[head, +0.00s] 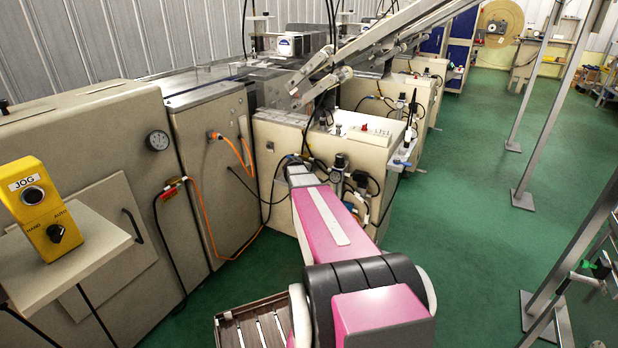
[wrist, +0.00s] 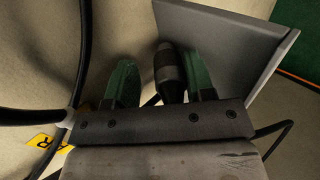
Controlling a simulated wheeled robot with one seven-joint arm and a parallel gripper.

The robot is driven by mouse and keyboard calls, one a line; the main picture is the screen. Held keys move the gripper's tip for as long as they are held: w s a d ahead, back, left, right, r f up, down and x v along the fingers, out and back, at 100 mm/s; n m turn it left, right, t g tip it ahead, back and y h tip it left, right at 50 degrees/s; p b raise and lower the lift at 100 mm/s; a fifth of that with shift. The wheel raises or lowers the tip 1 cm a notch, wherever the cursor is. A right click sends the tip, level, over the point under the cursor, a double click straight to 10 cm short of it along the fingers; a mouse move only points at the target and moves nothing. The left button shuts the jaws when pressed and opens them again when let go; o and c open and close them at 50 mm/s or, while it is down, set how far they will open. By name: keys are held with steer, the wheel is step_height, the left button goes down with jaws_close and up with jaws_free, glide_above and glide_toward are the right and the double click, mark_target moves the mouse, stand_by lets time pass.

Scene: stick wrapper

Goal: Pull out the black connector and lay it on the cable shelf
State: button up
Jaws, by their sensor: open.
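In the wrist view the black connector (wrist: 168,70) is a dark ribbed cylinder that stands out near the grey shelf-like plate (wrist: 222,40). My gripper (wrist: 158,72) has its two green fingers apart on either side of it. The connector is close to the right finger, with a clear gap on the left; I cannot tell whether the right finger touches it. Its lower end is hidden behind my gripper body. The plate is bare where it shows and I take it for the cable shelf. In the head view my pink arm reaches to the cream cabinet (head: 275,140), and the connector cannot be made out.
A thick black cable (wrist: 82,60) runs close to the left finger in the wrist view, with a yellow label (wrist: 42,142) below. In the head view, orange cables (head: 203,205) hang left of my arm. Green floor (head: 450,230) is open to the right.

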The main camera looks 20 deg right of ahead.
steer(key=v, duration=1)
steer(key=shift+s+a+r, duration=0.15)
steer(key=shift+a+r, duration=0.1)
steer(key=s+a+f+m+g+y, duration=0.3)
steer(key=s+a+f+y, duration=0.1)
steer(key=s+a, duration=0.6)
steer(key=s+a+f+m+g+y, duration=0.3)
steer(key=s+a, duration=0.7)
steer(key=s, duration=0.5)
steer(key=shift+a+f+m+y, duration=0.35)
steer(key=shift+f+m+y, duration=0.05)
steer(key=shift+m, duration=0.4)
